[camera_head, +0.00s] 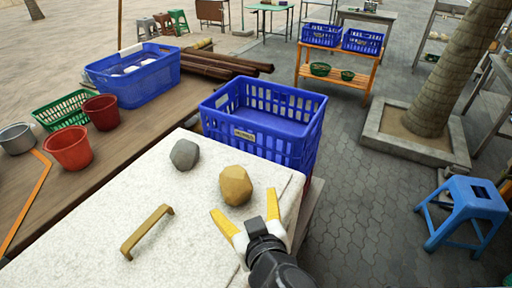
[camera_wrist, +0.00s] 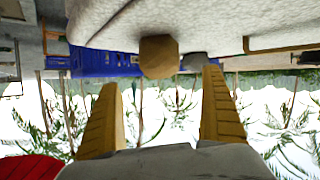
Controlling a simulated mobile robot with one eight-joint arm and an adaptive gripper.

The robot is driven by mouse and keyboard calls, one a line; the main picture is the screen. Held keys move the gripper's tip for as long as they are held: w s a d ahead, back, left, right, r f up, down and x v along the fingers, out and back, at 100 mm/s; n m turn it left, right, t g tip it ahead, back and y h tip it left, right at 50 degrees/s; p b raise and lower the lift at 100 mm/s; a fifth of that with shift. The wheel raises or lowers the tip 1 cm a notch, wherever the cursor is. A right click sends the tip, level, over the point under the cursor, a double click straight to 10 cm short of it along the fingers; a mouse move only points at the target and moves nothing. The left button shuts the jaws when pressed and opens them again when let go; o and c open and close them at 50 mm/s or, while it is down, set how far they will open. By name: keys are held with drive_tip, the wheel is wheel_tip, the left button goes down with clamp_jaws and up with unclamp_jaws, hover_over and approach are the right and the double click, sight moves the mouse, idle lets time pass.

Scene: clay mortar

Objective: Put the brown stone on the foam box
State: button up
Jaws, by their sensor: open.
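The brown stone (camera_head: 236,187) is a faceted tan lump resting on a white, speckled slab-like surface (camera_head: 85,225), which looks like the foam box top. My gripper (camera_head: 244,206) is open, its yellow fingers spread just short of the stone on the near side. In the wrist view, which looks upside down, the brown stone (camera_wrist: 158,57) appears between and beyond the open fingertips of my gripper (camera_wrist: 160,78). Nothing is between the fingers. I cannot tell whether either finger touches the stone.
A grey stone (camera_head: 184,154) lies behind left of the brown one. A tan bar handle (camera_head: 146,232) is on the white top at left. A blue crate (camera_head: 262,132) stands close behind. Red buckets (camera_head: 68,148) and a green basket (camera_head: 62,110) sit on the wooden table at left.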

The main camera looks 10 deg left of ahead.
drive_tip(key=shift+s+d+r, duration=0.1)
drive_tip(key=shift+s, duration=0.05)
drive_tip(key=w+d+m+g+h, duration=0.1)
drive_tip(key=w+d+m+h, duration=0.2)
drive_tip(key=d, duration=0.6)
drive_tip(key=s+d+m+g+h, duration=0.1)
drive_tip(key=s+d+g, duration=0.1)
drive_tip(key=d, duration=0.6)
drive_tip(key=s+d+r+m+g+h, duration=0.1)
drive_tip(key=s+d+m+g, duration=0.1)
drive_tip(key=d, duration=0.6)
drive_tip(key=shift+s+d+r+g, duration=0.15)
drive_tip(key=shift+s+d+g, duration=0.1)
drive_tip(key=shift+g, duration=0.05)
